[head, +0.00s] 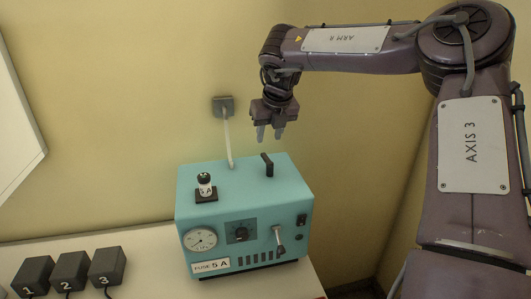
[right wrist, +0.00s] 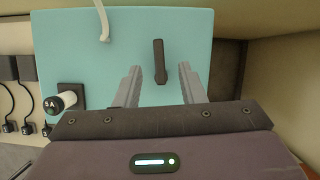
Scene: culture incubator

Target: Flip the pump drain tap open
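The teal pump box (head: 240,183) stands on the white bench. A pale lever with a dark tip (head: 279,238) hangs on its front face at the right; it looks like a tap, but nothing labels it. A black upright handle (head: 267,164) stands on the box top. My right gripper (head: 270,134) hangs above the back of the box, open and empty, apart from it. In the right wrist view the black handle (right wrist: 159,62) shows beyond and between the two spread fingers (right wrist: 160,78). The front lever is hidden there. My left gripper is out of view.
A fuse holder marked 5A (head: 205,187) stands on the box top at left. A pale hose (head: 228,140) runs from a wall fitting (head: 223,106) to the box's back. Numbered black blocks (head: 70,271) stand at left.

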